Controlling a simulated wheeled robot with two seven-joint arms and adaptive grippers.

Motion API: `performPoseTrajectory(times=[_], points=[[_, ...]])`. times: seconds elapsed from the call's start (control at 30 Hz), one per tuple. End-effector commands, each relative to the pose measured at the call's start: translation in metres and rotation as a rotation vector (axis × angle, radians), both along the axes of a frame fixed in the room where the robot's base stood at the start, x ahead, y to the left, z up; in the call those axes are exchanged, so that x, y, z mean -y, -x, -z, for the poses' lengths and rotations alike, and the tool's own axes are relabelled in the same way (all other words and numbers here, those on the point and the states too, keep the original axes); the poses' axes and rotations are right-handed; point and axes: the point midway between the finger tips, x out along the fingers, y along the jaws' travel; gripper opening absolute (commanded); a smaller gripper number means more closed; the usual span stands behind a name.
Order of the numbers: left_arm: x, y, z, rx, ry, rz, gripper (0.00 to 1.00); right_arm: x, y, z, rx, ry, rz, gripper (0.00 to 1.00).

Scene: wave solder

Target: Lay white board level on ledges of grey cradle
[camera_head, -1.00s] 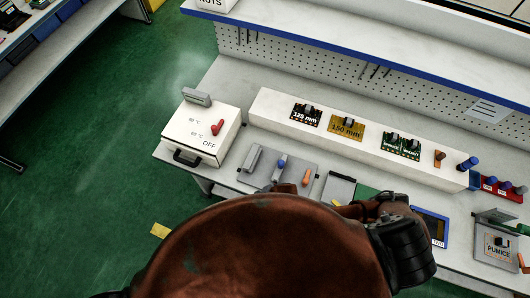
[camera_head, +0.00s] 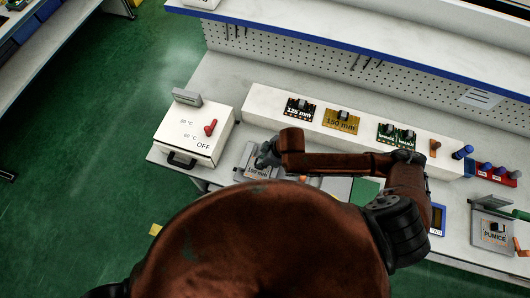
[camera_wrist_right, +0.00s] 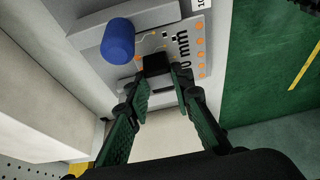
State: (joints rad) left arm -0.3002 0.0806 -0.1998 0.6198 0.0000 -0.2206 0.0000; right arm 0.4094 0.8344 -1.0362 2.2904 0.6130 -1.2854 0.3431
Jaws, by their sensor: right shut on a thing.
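My right gripper (camera_head: 264,158) is low over the grey cradle (camera_head: 244,155), which my arm mostly hides in the head view. In the right wrist view, the gripper (camera_wrist_right: 158,76) is shut on the black block of the white board (camera_wrist_right: 192,62). The board has orange dots and black print ending in "0 mm"; it also shows below the gripper in the head view (camera_head: 257,174). In the wrist view, the cradle (camera_wrist_right: 128,22) shows beside the board with its blue knob (camera_wrist_right: 118,40). I cannot tell whether the board touches the ledges. My left gripper is out of view.
A white box with a red lever (camera_head: 211,127) stands left of the cradle. Behind it, a long white stand (camera_head: 262,98) carries labelled boards. Blue and orange handles stand at its right.

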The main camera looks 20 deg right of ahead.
Motion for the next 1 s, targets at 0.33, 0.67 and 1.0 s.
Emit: performPoseTrajectory(times=[0.33,0.67,1.0], points=[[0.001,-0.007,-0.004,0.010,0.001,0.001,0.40,0.024,-0.034,-0.001,0.003,0.002,0.005,0.00],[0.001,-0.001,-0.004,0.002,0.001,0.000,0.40,0.023,-0.033,0.007,0.001,0.001,0.002,0.00],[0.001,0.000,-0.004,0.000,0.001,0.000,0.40,0.024,-0.032,0.008,0.000,0.000,0.002,0.38]])
